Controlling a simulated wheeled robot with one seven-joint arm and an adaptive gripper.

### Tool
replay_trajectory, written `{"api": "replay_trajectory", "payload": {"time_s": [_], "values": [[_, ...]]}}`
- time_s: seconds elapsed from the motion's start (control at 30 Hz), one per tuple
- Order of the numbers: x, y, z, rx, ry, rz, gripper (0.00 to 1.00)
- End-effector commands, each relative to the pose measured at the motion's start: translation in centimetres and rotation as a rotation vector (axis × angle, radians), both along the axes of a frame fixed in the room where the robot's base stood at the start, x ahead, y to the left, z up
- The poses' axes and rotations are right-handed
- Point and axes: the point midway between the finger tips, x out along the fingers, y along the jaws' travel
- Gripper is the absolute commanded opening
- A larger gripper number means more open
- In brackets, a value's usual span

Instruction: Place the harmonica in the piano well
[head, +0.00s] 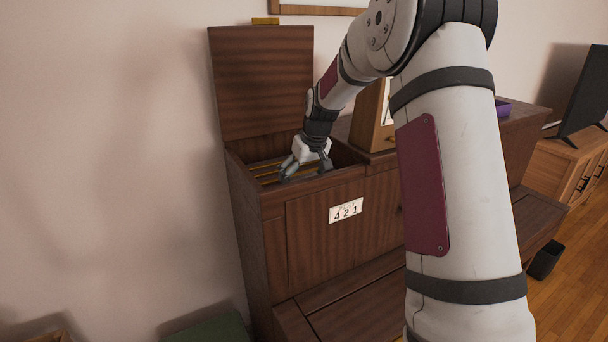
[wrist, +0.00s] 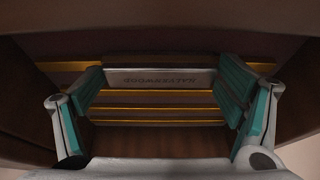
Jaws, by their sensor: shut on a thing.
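The harmonica (wrist: 160,80) is a silver and dark bar with lettering on its face, in the wrist view between the teal finger pads. My gripper (wrist: 160,92) is shut on it, a pad at each end. In the head view my gripper (head: 303,168) is at the open top of the piano, low in the opening near its front edge. The piano well (head: 262,172) is a dark wooden recess with brass-coloured bars inside. These bars show beyond and below the harmonica in the wrist view. I cannot tell whether the harmonica touches them.
The piano's raised lid (head: 262,80) stands behind the well, with a small yellow block (head: 265,21) on top. A number card (head: 346,210) is on the piano front. A wooden case (head: 372,115) stands right of the well. A dark bin (head: 545,260) is on the floor at right.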

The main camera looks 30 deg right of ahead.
Motion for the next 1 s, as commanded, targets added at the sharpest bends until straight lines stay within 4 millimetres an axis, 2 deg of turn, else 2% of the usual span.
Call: {"api": "replay_trajectory", "payload": {"time_s": [0.3,0.33,0.37,0.4,0.77,0.87,1.0], "values": [[0.0,0.0,-0.3,0.000,0.000,0.000,0.58],[0.0,0.0,-0.3,0.000,0.000,0.000,0.91],[0.0,0.0,-0.2,0.000,0.000,0.000,0.98],[0.0,0.0,-0.2,0.000,0.000,0.000,1.00],[0.0,0.0,-0.1,0.000,-0.001,0.000,1.00],[-0.1,0.0,0.6,-0.001,-0.003,0.000,1.00],[-0.9,-0.1,2.6,-0.001,-0.005,-0.003,1.00]]}}
